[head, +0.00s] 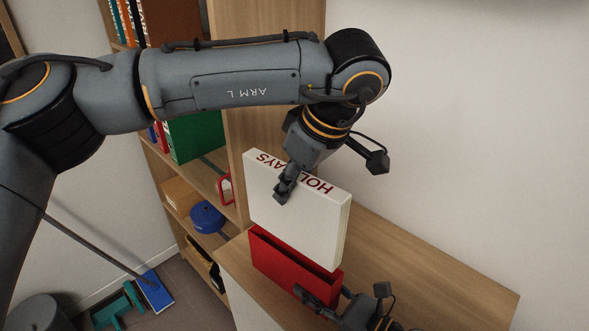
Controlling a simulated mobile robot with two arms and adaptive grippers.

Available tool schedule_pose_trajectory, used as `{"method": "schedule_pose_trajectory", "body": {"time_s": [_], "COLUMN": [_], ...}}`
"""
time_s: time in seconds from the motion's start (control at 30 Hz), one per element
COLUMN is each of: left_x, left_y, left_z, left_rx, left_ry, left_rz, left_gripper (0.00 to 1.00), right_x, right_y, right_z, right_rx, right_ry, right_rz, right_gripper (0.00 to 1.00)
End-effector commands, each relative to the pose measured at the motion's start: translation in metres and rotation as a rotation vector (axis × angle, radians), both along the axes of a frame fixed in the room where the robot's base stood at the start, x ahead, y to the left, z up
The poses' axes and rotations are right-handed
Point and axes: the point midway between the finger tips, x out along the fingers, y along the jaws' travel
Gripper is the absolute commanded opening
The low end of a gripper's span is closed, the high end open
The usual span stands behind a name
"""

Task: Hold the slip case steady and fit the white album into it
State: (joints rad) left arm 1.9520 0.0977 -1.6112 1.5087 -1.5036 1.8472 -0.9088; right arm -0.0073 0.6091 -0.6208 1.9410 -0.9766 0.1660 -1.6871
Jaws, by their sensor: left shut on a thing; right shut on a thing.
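The white album (294,222) has red lettering along its upper edge and is upright. My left gripper (283,190) is shut on its upper part from above. The red slip case (280,259) stands on the wooden cabinet top with its open side up. The album is directly over the slip case, with its lower edge at the opening. I cannot tell whether that edge is inside or just above it. My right gripper (305,296) is shut on the slip case near its lower right end. Its far finger is hidden.
The wooden cabinet top (430,285) is clear to the right, against a pale wall. A bookshelf (250,90) rises behind on the left, holding books, a green binder (196,135) and a blue round container (206,217). A blue item (155,292) lies on the floor.

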Motion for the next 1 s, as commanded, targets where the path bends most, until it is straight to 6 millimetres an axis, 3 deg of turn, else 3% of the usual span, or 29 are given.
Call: {"method": "schedule_pose_trajectory", "body": {"time_s": [1.0], "left_x": [0.000], "left_y": [0.000], "left_z": [-0.035], "left_rx": [-0.001], "left_ry": [-0.001], "left_rz": [0.006], "left_gripper": [0.00], "right_x": [0.000], "right_y": [0.000], "right_z": [0.000], "right_rx": [0.001], "right_ry": [0.001], "right_rz": [0.000], "right_gripper": [0.05]}}
